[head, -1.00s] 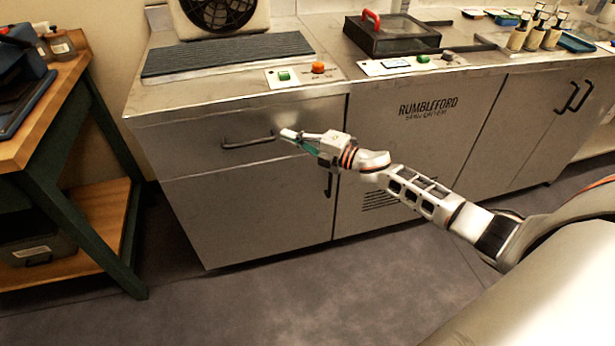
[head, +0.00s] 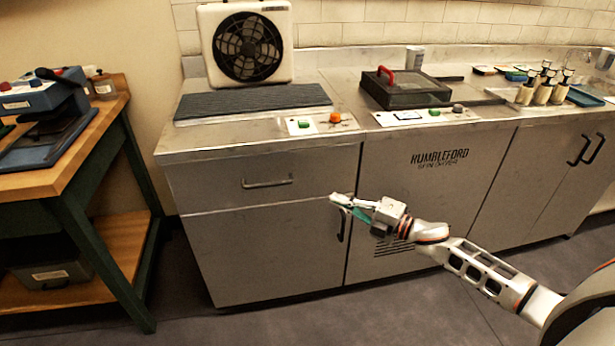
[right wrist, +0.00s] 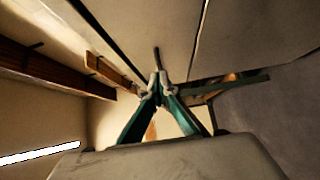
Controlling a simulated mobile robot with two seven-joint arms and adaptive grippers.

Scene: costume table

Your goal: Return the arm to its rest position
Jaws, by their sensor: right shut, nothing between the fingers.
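My right arm (head: 480,268) reaches in from the lower right of the head view. Its gripper (head: 338,200) is in front of the steel cabinet (head: 260,240), below the level of the counter top. The gripper is shut and empty. In the right wrist view the fingertips (right wrist: 160,84) meet, with teal pads on the fingers, and nothing is between them. In the head view the fingertips overlap the cabinet front near a vertical door handle (head: 342,228); I cannot tell the exact gap. My left gripper is not in view.
The drawer with a horizontal handle (head: 267,183) is shut. On the counter stand a fan (head: 248,45), a dark lidded box (head: 405,92) and several pump bottles (head: 543,93). A wooden bench with green legs (head: 62,180) stands at left. Grey floor (head: 400,320) is clear in front.

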